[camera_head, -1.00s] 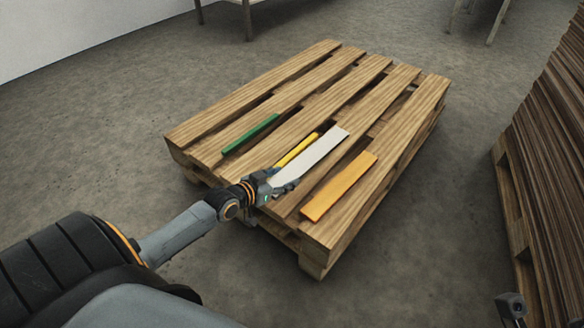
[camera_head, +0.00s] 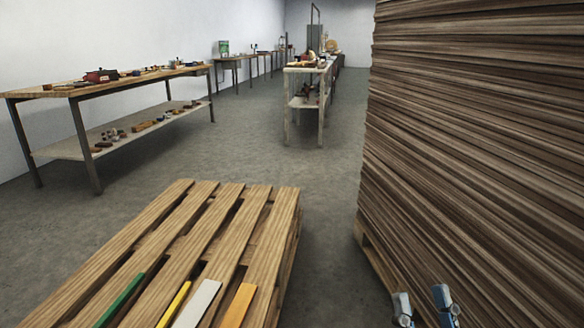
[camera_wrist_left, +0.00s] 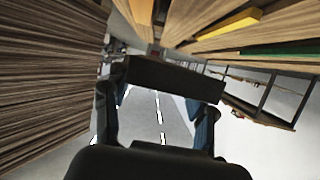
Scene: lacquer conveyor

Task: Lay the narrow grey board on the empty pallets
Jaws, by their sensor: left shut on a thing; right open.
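The narrow grey board (camera_head: 198,302) shows pale at the bottom of the head view, over the pallet's slats (camera_head: 212,240), between a yellow strip (camera_head: 174,303) and an orange board (camera_head: 238,305). Its near end is cut off by the frame, and I cannot tell whether it fully rests on the wood. My left gripper (camera_wrist_left: 158,105) shows dark in the left wrist view, shut on the board; the grip itself is not clear. It is outside the head view. My right gripper (camera_head: 424,305) is open and empty at the lower right, beside the tall stack.
A green strip (camera_head: 121,298) lies left on the pallet. A tall stack of brown sheets (camera_head: 480,150) on its own pallet fills the right. Worktables (camera_head: 125,82) with small items line the left wall, another (camera_head: 306,70) stands ahead. The floor between is clear.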

